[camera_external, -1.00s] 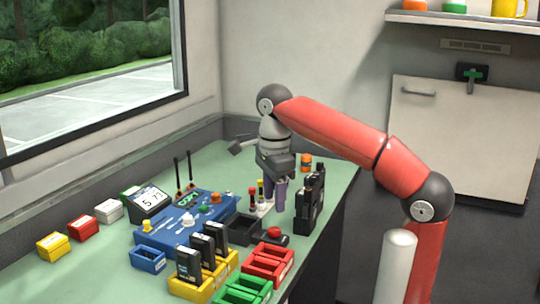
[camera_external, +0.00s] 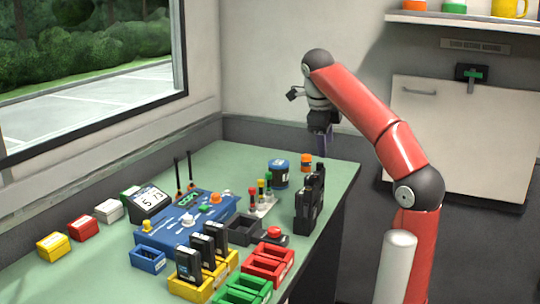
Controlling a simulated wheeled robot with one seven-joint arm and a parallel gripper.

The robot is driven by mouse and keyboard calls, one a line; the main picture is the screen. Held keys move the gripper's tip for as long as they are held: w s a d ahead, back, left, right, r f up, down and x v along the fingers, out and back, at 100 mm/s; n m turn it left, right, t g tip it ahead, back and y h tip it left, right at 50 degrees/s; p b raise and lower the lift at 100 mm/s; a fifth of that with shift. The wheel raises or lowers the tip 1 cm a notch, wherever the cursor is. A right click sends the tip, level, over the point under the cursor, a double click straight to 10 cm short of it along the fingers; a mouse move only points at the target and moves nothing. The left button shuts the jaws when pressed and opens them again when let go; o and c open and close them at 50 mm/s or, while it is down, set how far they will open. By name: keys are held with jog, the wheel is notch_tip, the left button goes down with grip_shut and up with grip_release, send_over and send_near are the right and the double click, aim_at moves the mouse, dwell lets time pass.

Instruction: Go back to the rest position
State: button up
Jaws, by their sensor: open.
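My gripper (camera_external: 321,148) hangs from the raised red arm, pointing down.
A blue console (camera_external: 185,222) with knobs and antennas fills the middle of the table. Yellow (camera_external: 205,279), red (camera_external: 268,263) and green (camera_external: 243,292) trays stand in front. A wall shelf (camera_external: 460,20) hangs at upper right. The back of the table is clear.

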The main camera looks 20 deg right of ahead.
jog(key=s+d+f+n+t+y+b, duration=0.2)
jog(key=s+d+f+n+y+b, duration=0.15)
jog(key=d+f, duration=0.75)
jog(key=s+a+f+n+p, duration=0.2)
jog(key=s+f+n, duration=0.1)
jog(key=f+n, duration=0.5)
jog(key=s+a+f+n+t+p, duration=0.1)
jog(key=s+a+f+n, duration=0.2)
jog(key=f+n, duration=0.6)
jog(key=n, duration=0.6)
jog(key=shift+a+t+h+p, duration=0.3)
jog(key=shift+h+p, duration=0.05)
jog(key=shift+p, duration=0.05)
jog(key=shift+s+r, duration=0.1)
dwell(0.5)
